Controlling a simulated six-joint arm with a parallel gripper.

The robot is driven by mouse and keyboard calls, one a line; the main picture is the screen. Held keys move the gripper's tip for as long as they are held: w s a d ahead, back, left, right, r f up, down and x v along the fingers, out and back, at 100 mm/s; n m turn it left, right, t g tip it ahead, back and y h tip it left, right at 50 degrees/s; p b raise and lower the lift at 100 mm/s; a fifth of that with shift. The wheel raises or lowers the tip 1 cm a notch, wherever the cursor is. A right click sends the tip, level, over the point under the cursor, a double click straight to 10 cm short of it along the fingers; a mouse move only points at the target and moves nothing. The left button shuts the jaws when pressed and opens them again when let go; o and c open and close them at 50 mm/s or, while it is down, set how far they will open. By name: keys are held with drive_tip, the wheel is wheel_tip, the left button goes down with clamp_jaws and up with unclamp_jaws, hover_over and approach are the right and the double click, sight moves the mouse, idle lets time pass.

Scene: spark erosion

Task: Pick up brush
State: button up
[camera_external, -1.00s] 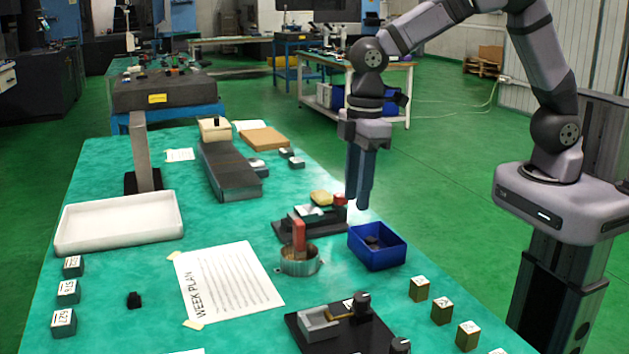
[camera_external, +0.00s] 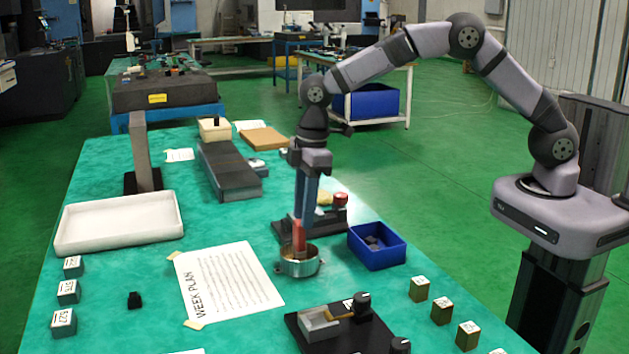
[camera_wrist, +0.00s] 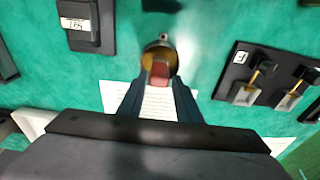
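The brush (camera_external: 299,239) shows as an upright red handle standing in a round metal cup (camera_external: 300,267) on the green table. In the wrist view the red brush end (camera_wrist: 160,71) lies between the two finger tips, with the cup (camera_wrist: 160,50) around and beyond it. My gripper (camera_external: 304,222) points down, with its finger tips close to the top of the brush in the external view. In the wrist view my gripper (camera_wrist: 160,82) has its fingers apart. I cannot tell whether either finger touches the brush. The lower part of the brush is hidden in the cup.
A blue bin (camera_external: 386,257) with dark pieces stands right of the cup. A dark fixture with a red knob (camera_external: 340,200) is just behind. A "WEEK PLAN" sheet (camera_external: 228,283) lies left. A black plate with clamps (camera_external: 350,335) is in front, with small labelled blocks (camera_external: 442,310) to its right.

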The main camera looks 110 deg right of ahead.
sight(296, 249)
drive_tip(key=shift+w+f+p, duration=0.15)
drive_tip(key=shift+f+p, duration=0.15)
drive_tip(key=shift+f, duration=1.15)
drive_tip(key=shift+w+f+p, duration=0.2)
drive_tip(key=shift+f+p, duration=0.25)
drive_tip(key=shift+f, duration=0.4)
drive_tip(key=shift+w+f+p, duration=0.25)
drive_tip(key=shift+f+p, duration=0.15)
drive_tip(key=shift+f, duration=0.45)
drive_tip(key=shift+w+f+p, duration=0.2)
drive_tip(key=shift+f+p, duration=0.25)
drive_tip(key=shift+f, duration=0.4)
drive_tip(key=c, duration=0.7)
